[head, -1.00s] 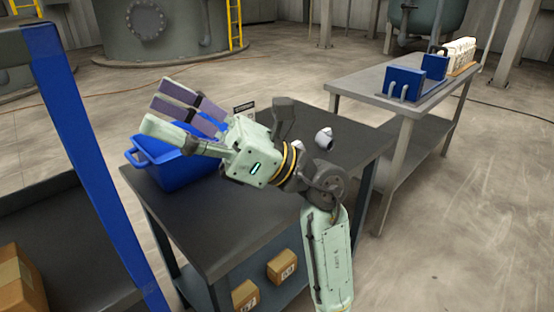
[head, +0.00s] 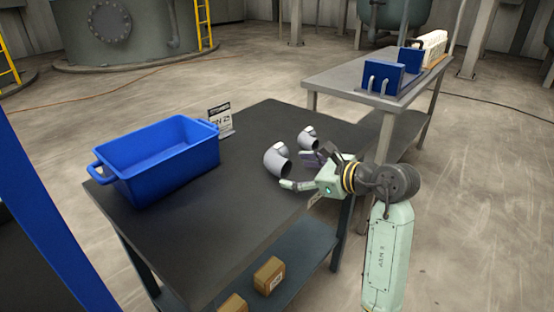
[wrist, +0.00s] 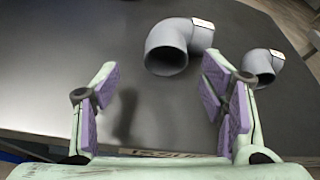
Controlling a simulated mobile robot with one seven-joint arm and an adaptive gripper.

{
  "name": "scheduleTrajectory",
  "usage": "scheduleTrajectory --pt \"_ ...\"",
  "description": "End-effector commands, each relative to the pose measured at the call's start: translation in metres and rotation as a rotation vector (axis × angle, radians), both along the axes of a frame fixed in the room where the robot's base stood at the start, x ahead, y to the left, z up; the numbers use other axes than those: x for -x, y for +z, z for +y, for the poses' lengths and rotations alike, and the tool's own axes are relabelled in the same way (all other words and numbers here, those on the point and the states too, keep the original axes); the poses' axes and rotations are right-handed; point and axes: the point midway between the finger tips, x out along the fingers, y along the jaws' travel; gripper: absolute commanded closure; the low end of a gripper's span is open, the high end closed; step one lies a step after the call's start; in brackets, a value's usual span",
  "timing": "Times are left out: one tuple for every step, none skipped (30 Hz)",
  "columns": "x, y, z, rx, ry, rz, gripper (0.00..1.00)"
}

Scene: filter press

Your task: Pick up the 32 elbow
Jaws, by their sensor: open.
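Two grey pipe elbows lie on the dark table. The larger elbow (head: 277,158) is left of the smaller elbow (head: 308,138) in the head view; I cannot read a size on either. In the wrist view the larger elbow (wrist: 180,45) lies beyond the fingers, its open mouth facing me. The smaller elbow (wrist: 262,65) is farther right, beyond the right finger. Each carries a small pale label. My gripper (head: 300,172) is open and empty, low over the table beside the elbows. Its purple-padded fingers (wrist: 165,98) are wide apart in the wrist view.
A blue bin (head: 160,160) stands at the table's left, with a small printed sign (head: 220,120) beside it. The dark table top (head: 235,210) is clear between bin and gripper. A grey bench (head: 340,86) with blue holders (head: 378,77) stands behind. Cardboard boxes (head: 268,275) sit on the lower shelf.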

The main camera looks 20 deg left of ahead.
Motion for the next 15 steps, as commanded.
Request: scheduleTrajectory --pt "-0.002 0.000 0.004 -0.001 0.002 0.003 0.35" --pt "-0.004 0.000 0.007 -0.002 0.003 0.004 0.35" --pt "-0.007 -0.001 0.012 -0.002 0.004 0.004 0.35" --pt "-0.010 -0.002 0.016 -0.001 0.004 0.004 0.35" --pt "-0.013 -0.003 0.020 -0.002 0.004 0.004 0.35" --pt "-0.017 -0.004 0.025 -0.002 0.003 0.005 0.35" --pt "-0.019 -0.006 0.029 -0.002 0.003 0.005 0.35" --pt "-0.020 -0.009 0.032 -0.002 0.004 0.004 0.35" --pt "-0.022 -0.010 0.036 -0.002 0.002 0.002 0.35" --pt "-0.023 -0.012 0.038 -0.002 0.002 0.002 0.35" --pt "-0.024 -0.013 0.040 -0.001 0.001 0.002 0.35" --pt "-0.025 -0.014 0.042 -0.001 0.002 0.003 0.35" --pt "-0.025 -0.015 0.042 -0.001 0.001 0.002 0.35" --pt "-0.026 -0.015 0.043 -0.001 0.001 0.002 0.35" --pt "-0.026 -0.015 0.043 -0.001 0.001 0.002 0.35"
